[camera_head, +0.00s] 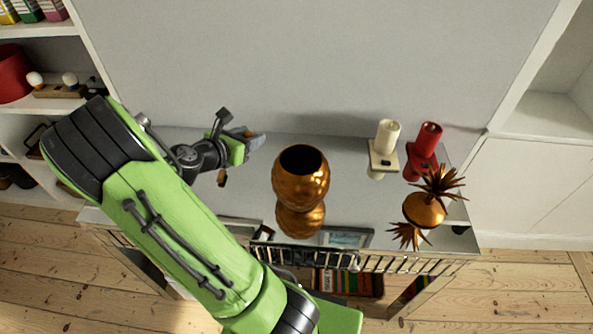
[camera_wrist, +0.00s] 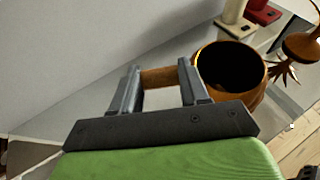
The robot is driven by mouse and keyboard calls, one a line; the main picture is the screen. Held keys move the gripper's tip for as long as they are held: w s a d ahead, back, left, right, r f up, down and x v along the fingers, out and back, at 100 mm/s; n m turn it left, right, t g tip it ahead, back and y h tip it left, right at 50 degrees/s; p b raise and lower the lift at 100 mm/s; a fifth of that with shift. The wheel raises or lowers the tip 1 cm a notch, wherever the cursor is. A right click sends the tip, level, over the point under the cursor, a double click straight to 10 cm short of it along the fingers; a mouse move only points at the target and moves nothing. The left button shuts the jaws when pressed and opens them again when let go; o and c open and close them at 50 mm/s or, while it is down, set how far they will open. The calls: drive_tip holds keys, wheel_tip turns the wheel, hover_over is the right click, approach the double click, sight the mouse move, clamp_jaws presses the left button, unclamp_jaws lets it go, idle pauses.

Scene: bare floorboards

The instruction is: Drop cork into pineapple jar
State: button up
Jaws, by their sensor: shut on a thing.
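The pineapple jar (camera_head: 303,188) is a round copper body standing on a mirror-topped console, its dark mouth open upward. Its leafy lid (camera_head: 426,210) lies apart at the right of the console. My gripper (camera_head: 252,142) is left of the jar and apart from it. In the wrist view, my gripper (camera_wrist: 159,72) is shut on the cork (camera_wrist: 158,79), a brown cylinder lying crosswise between the two fingers. The jar (camera_wrist: 249,88) is just right of the right finger there. The cork is mostly hidden in the head view.
A cream candle on a holder (camera_head: 386,143) and a red candle on a holder (camera_head: 427,148) stand at the back right of the console top (camera_head: 345,165). A wall rises behind. Shelves (camera_head: 40,105) stand at the left. The surface between gripper and jar looks clear.

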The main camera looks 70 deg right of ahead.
drive_tip(key=s+d+r+m+g+y+p, duration=0.1)
drive_tip(key=s+r+m+g, duration=0.2)
drive_tip(key=s, duration=0.3)
drive_tip(key=s+d+r+m+g+y+p, duration=0.1)
drive_tip(key=s+r+m+g+y+p, duration=0.1)
drive_tip(key=s, duration=0.5)
drive_tip(key=shift+g, duration=0.5)
wheel_tip(320, 180, down, 6)
drive_tip(key=b, duration=0.9)
drive_tip(key=shift+s+d+r, duration=0.1)
drive_tip(key=shift+d, duration=0.05)
drive_tip(key=o, duration=1.1)
drive_tip(key=shift+r, duration=0.1)
drive_tip(key=p+v, duration=0.5)
drive_tip(key=v, duration=1)
drive_tip(key=shift+a+r+p, duration=0.1)
drive_tip(key=shift+a+p, duration=0.25)
drive_tip(key=shift+a, duration=0.05)
